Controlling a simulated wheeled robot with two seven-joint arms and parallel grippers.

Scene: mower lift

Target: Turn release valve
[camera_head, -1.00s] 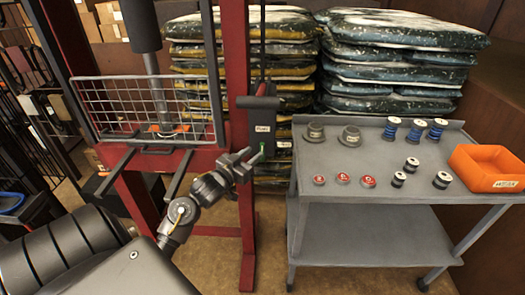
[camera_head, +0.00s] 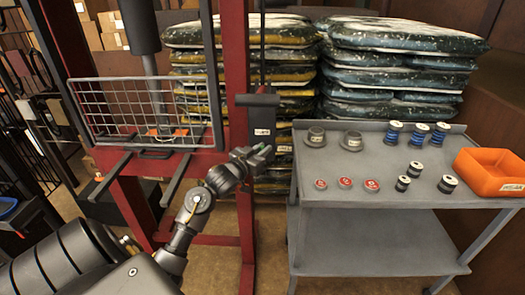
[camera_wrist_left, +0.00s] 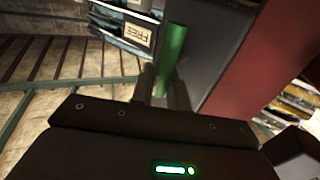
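The release valve is a green handle (camera_wrist_left: 172,55) on a dark box on the press's right red post. In the wrist view it stands between the fingers of my left gripper (camera_wrist_left: 165,92), which look closed against its sides. In the head view my left gripper (camera_head: 258,155) is at the post, just below a white label (camera_head: 262,132), and hides most of the handle. The label in the wrist view (camera_wrist_left: 137,35) seems to read FREE. My right gripper is not in view.
The red press frame (camera_head: 234,80) with a wire guard (camera_head: 100,110) stands at left. A grey cart (camera_head: 380,220) with spools, cups, red-topped pieces and an orange bin (camera_head: 490,172) stands at right. Stacked bags (camera_head: 400,60) are behind. Brown floor shows between press and cart.

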